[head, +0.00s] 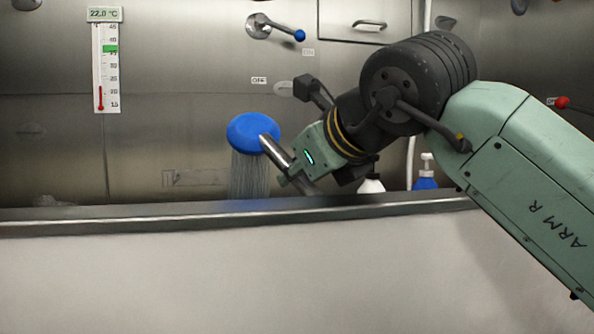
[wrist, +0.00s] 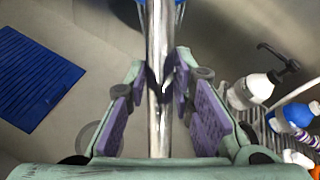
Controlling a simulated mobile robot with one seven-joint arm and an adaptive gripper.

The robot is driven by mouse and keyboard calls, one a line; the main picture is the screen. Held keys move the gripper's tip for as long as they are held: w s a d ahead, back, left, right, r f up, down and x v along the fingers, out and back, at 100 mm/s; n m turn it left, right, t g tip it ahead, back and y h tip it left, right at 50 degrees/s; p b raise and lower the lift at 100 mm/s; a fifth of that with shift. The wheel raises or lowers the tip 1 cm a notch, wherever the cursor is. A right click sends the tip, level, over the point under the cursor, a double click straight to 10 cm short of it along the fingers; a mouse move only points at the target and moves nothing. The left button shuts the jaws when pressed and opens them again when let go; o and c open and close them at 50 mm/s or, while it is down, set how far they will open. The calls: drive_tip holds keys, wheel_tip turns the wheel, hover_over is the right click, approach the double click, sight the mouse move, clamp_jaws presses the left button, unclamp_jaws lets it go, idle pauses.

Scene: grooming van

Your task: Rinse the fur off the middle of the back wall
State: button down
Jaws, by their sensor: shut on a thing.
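My gripper (head: 290,172) is shut on the metal handle of the shower head (head: 253,132). The shower head is blue and round, and is held tilted in front of the back wall (head: 200,75). Thin streams of water (head: 250,175) fall from it behind the tub's front rim. In the wrist view the purple finger pads of my gripper (wrist: 160,90) stand either side of the handle (wrist: 157,50). A greyish clump, perhaps fur (head: 55,200), shows low at the left. I cannot make out fur on the middle of the wall; the tub's inside is hidden in the head view.
The tub's rim (head: 120,222) crosses in front. A thermometer (head: 104,65) reading 22.0 °C hangs left. A blue-knobbed lever (head: 300,35) and a red knob (head: 562,102) are on the wall. A blue mat (wrist: 38,78) lies left; bottles (wrist: 252,90) stand in a wire rack right.

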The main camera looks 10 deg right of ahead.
drive_tip(key=shift+f, duration=0.6)
drive_tip(key=shift+d, duration=0.1)
drive_tip(key=shift+d, duration=0.5)
drive_tip(key=shift+a, duration=0.1)
drive_tip(key=shift+a, duration=0.5)
drive_tip(key=shift+d, duration=0.15)
drive_tip(key=shift+d, duration=0.45)
